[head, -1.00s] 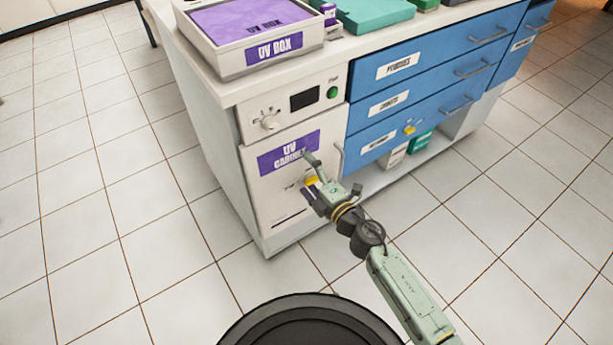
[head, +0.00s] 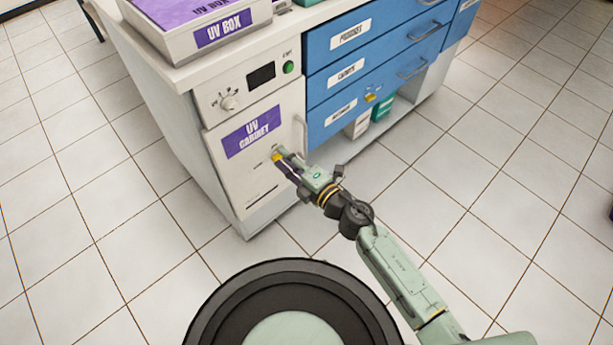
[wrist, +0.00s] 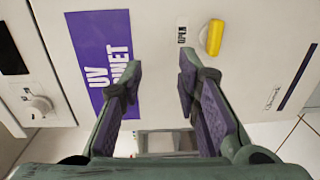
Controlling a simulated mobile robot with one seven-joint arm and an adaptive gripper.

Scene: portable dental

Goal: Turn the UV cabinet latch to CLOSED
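The UV cabinet door (head: 225,165) is shut flush and carries a purple UV CABINET label (head: 250,131). Its yellow latch (head: 278,156) is at the tips of my gripper (head: 286,161) in the head view. In the wrist view, my gripper (wrist: 160,68) is open with nothing between its fingers. The latch (wrist: 215,38) lies beyond the right finger, outside the gap, beside the OPEN label (wrist: 182,31). Its long side runs nearly up and down in that picture. A smaller label (wrist: 272,97) is farther right, too blurred to read surely. Contact with the latch cannot be told.
A control panel with a dial (head: 228,102), dark display and green button (head: 289,67) is above the door. A vertical handle (head: 299,131) runs along the door's right edge. Blue drawers (head: 375,65) stand to the right. The tiled floor (head: 110,230) in front is clear.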

